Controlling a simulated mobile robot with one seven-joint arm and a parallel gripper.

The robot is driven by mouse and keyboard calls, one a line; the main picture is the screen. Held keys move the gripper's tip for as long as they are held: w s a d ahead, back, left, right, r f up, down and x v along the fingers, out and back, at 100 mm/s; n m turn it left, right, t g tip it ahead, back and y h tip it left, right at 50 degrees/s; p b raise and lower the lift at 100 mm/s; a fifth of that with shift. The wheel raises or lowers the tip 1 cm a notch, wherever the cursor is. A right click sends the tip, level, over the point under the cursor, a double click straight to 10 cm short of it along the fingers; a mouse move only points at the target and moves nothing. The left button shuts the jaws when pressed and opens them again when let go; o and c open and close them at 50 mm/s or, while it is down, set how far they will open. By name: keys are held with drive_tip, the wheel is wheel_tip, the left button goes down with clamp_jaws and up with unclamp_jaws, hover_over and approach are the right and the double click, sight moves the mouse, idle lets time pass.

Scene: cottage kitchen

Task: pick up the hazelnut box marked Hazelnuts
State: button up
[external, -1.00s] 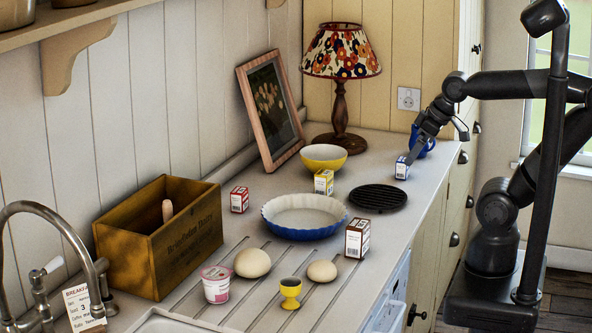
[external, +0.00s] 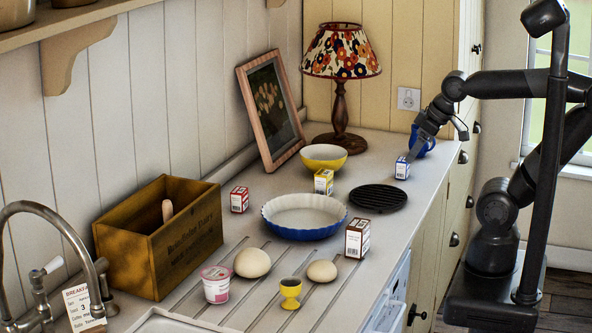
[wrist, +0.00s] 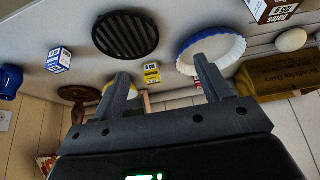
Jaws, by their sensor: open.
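Several small cartons stand on the counter: a blue-and-white box (external: 402,168), a yellow box (external: 323,181), a red box (external: 239,200) and a brown-and-white box (external: 357,239). Their lettering is too small for me to read the word Hazelnuts on any of them. My gripper (wrist: 162,75) is open and empty, above the counter's far right end. In the external view its fingers appear close to the blue box. In the wrist view, the blue box (wrist: 59,61) is left of the fingers, the yellow box (wrist: 152,73) between them, and the brown box (wrist: 272,10) far upper right.
A black trivet (external: 378,198), a blue pie dish (external: 304,230) and a yellow bowl (external: 323,163) lie among the boxes. A blue mug (external: 428,146) stands behind my gripper. A lamp (external: 340,95), picture frame (external: 270,110) and wooden crate (external: 185,255) line the wall side.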

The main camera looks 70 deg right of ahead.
drive_tip(key=w+a+r, duration=0.1)
drive_tip(key=w+r, duration=0.3)
drive_tip(key=w, duration=0.7)
drive_tip(key=n+g, duration=0.1)
hover_over(239, 190)
drive_tip(key=s, duration=0.3)
wheel_tip(239, 190, down, 11)
drive_tip(key=x, duration=0.5)
drive_tip(key=shift+w+d+f, duration=0.1)
drive_tip(key=shift+f, duration=0.15)
drive_tip(key=x, duration=0.5)
drive_tip(key=shift+s+f, duration=0.2)
drive_tip(key=shift+f, duration=0.1)
drive_tip(key=shift+c, duration=0.5)
drive_tip(key=c, duration=1)
